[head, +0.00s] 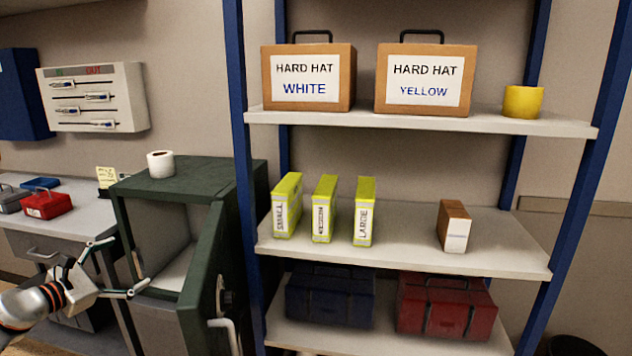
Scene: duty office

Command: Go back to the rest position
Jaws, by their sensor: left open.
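My left gripper (130,264) comes in from the lower left in the head view. Its two fingers are spread wide, with nothing between them. It is in front of the left side of the dark green safe (186,180), whose door (205,275) stands open. The part of the safe that I can see inside looks empty. I cannot tell whether the lower finger touches the safe. My right gripper is not in view.
A blue-post shelf (420,122) holds two hard hat boxes (308,78), a yellow cup (522,101), several yellow-green boxes (324,208) and dark cases. A white roll (160,164) stands on the safe. A counter (85,212) with a red box (47,204) is at left.

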